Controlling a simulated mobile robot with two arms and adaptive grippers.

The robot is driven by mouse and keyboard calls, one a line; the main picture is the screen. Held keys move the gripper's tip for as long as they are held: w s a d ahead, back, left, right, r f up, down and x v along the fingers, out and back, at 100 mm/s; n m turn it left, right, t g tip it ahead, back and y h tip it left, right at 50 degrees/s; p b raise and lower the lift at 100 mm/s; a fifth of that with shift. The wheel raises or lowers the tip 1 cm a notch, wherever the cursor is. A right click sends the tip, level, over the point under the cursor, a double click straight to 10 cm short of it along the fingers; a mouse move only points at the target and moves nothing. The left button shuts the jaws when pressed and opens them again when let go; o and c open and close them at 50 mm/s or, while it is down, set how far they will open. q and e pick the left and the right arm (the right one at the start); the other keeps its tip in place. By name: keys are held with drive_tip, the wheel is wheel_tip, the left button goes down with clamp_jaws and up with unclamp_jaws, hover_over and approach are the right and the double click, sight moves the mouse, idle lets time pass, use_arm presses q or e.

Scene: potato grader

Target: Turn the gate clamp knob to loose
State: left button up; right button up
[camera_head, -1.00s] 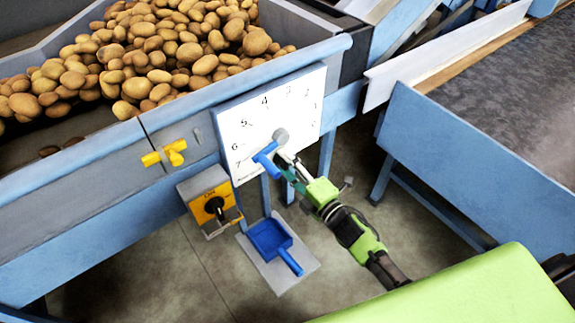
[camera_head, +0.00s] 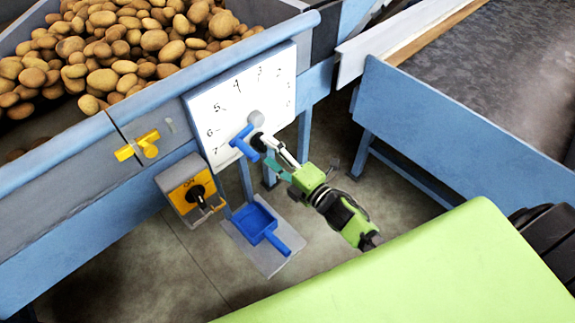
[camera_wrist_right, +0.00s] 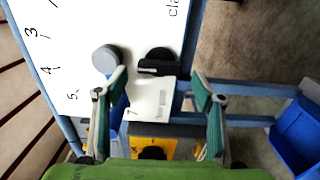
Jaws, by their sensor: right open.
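The black clamp knob (camera_wrist_right: 158,62) sits on the white numbered dial panel (camera_wrist_right: 45,25), beside cut-off lettering reading "cla". In the head view the knob (camera_head: 258,143) shows just right of the blue lever (camera_head: 243,141). My right gripper (camera_head: 277,156) is in front of the panel's lower right part. In the right wrist view this gripper (camera_wrist_right: 160,85) is open, its green-padded fingers on either side of the knob in the picture, with nothing held. I cannot tell whether a finger touches the knob. My left gripper is not in view.
A grey round hub (camera_head: 255,118) joins the blue lever, close to the knob. A yellow handle (camera_head: 138,147) is on the hopper wall. A blue conveyor frame (camera_head: 450,125) stands right.

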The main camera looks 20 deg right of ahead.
drive_tip(key=v, duration=0.9)
drive_tip(key=shift+s, duration=0.2)
drive_tip(key=shift+d, duration=0.1)
drive_tip(key=s+d+f+m+g+h, duration=0.2)
drive_tip(key=s+f+m, duration=0.2)
drive_tip(key=f, duration=0.6)
drive_tip(key=s+d+f+m+g+h, duration=0.1)
drive_tip(key=s+f+m+g, duration=0.25)
drive_tip(key=f, duration=0.65)
drive_tip(key=s+d+f+m+g+h, duration=0.2)
drive_tip(key=s+f+m, duration=0.2)
drive_tip(key=f, duration=0.7)
drive_tip(key=s+f+m+g, duration=0.2)
drive_tip(key=s+f, duration=0.3)
drive_tip(key=s, duration=0.4)
drive_tip(key=s+a+f+m+g, duration=0.1)
drive_tip(key=s+f+m+g, duration=0.2)
drive_tip(key=s, duration=0.6)
drive_tip(key=s+a+f+m+g+h, duration=0.1)
drive_tip(key=s+f+m+g, duration=0.2)
drive_tip(key=s+f, duration=0.4)
drive_tip(key=s, duration=0.2)
drive_tip(key=shift+s+a+f, duration=0.2)
drive_tip(key=shift+s+f, duration=0.05)
drive_tip(key=shift+f, duration=0.1)
drive_tip(key=shift+g, duration=0.25)
